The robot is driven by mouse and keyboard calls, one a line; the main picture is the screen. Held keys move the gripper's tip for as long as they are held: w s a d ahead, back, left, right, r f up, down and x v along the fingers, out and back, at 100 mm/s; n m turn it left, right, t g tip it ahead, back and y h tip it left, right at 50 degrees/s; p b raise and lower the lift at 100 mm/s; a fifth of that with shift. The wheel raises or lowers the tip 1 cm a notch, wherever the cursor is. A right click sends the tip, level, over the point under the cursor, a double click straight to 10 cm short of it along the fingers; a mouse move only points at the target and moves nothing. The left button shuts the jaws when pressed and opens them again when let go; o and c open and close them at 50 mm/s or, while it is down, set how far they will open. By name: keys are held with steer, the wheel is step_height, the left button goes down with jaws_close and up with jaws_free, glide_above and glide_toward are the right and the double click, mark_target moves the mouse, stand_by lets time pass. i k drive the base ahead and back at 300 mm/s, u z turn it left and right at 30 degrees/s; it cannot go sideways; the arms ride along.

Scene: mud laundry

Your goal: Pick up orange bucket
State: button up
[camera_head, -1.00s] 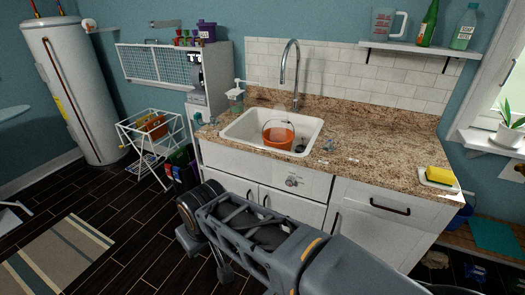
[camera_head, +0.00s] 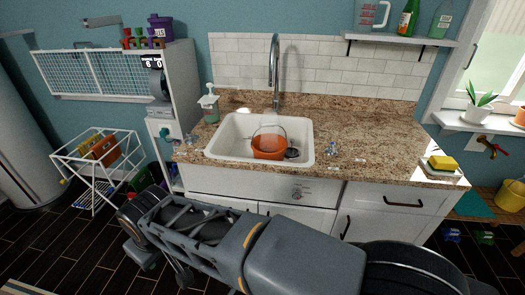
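The orange bucket (camera_head: 268,147) stands upright in the white sink (camera_head: 232,150), with its thin wire handle raised. It is in the basin's middle, beside the dark drain. My grey arm lies folded across the bottom of the head view, in front of the cabinet and below the counter. My gripper (camera_head: 166,268) seems to be at the arm's left end, low over the floor and well apart from the bucket. Its fingers are dark and partly hidden, so whether it is open or shut does not show.
A tall faucet (camera_head: 275,72) rises behind the sink. A soap bottle (camera_head: 209,104) stands at the sink's left. A yellow sponge (camera_head: 442,163) lies at the counter's right end. A drying rack (camera_head: 98,165) stands at the left. A yellow bucket (camera_head: 511,195) is at the far right.

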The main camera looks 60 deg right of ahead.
mark_target(268, 145)
steer(key=z, duration=0.5)
steer(key=i, duration=0.85)
steer(key=z, duration=1.35)
steer(key=i, duration=0.45)
steer(key=z, duration=0.4)
